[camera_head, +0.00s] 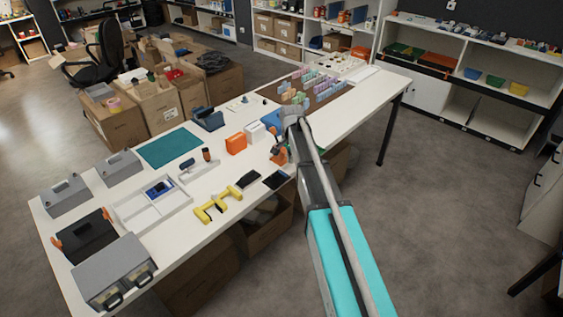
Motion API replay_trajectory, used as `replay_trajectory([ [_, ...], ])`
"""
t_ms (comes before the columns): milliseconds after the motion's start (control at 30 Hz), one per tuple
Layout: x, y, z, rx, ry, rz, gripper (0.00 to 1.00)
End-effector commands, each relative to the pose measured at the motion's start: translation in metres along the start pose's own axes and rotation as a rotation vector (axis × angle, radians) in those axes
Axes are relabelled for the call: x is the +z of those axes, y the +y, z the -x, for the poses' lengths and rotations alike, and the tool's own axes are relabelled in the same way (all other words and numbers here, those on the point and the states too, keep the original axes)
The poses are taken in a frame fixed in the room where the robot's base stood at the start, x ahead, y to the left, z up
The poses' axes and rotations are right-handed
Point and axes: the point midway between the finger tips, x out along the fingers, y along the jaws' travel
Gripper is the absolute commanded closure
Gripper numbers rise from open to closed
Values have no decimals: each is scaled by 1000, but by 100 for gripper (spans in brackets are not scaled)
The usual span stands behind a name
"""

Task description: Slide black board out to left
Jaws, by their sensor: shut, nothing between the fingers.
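My gripper (292,112) is at the far end of my arm, over the table's middle right. It is small in this view and looks shut, with nothing seen in it. Two small flat dark pieces lie near the table's front edge: one dark piece (248,179) on the left and another dark piece (275,180) on the right. I cannot tell which, if either, is the black board. My gripper is behind and to the right of both, apart from them. A dark brown board (268,93) with rows of coloured cards lies behind my gripper, partly hidden by the cards.
An orange microscope (279,150) stands just left of my arm, close to it. An orange box (236,144), a white box (255,132) and yellow brackets (217,205) stand further left. The white table (353,108) is bare to the right of my arm. Open cartons (262,226) stand below.

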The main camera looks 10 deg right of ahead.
Motion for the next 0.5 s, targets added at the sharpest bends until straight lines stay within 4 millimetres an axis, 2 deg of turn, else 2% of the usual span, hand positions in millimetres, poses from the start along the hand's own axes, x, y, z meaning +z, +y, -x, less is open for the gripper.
replay_trajectory([
  [33,-15,-13,12,0,0,-37,100],
  [200,-33,-28,21,0,0,-126,100],
  [500,-36,-29,21,0,0,-150,100],
])
